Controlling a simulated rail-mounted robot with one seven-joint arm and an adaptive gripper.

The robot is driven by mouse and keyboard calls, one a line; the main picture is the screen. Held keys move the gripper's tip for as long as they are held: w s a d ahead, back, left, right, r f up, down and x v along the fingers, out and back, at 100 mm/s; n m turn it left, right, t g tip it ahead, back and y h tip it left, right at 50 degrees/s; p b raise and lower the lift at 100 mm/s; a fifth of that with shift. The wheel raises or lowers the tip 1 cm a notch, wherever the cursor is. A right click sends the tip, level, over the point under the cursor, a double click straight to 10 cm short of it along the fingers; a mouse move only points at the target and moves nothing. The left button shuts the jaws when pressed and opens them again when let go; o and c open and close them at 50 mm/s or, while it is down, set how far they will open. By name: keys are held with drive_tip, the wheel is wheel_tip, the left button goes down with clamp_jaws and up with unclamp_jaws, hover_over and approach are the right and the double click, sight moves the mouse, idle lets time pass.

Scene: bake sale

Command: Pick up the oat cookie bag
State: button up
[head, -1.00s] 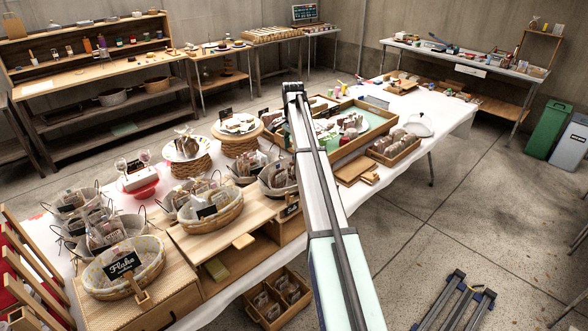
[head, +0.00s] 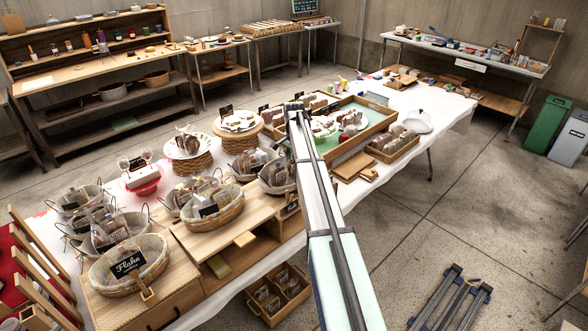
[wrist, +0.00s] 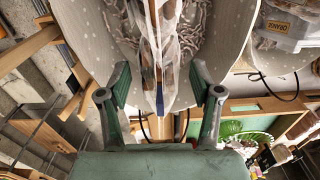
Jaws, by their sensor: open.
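My gripper (wrist: 160,85) is open in the wrist view, its two fingers spread apart. A clear bag with brown contents (wrist: 168,45) stands between and beyond the fingertips, in a basket with a pale dotted lining (wrist: 103,35). I see no gap or contact clearly enough to say whether a finger touches the bag. No label on this bag is readable, so I cannot tell whether it is the oat cookie bag. In the head view my arm covers the gripper. Bagged goods also fill a lined basket (head: 228,215) left of my arm.
A neighbouring basket in the wrist view has a tag reading ORANGE (wrist: 275,27). A basket with a Flake sign (head: 127,262) stands at the front left. Wooden trays (head: 372,140) lie right of my arm. A wooden box (head: 277,295) sits low beside the table.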

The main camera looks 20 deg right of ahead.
drive_tip(key=c, duration=0.8)
drive_tip(key=shift+c, duration=0.5)
drive_tip(key=shift+r, duration=0.1)
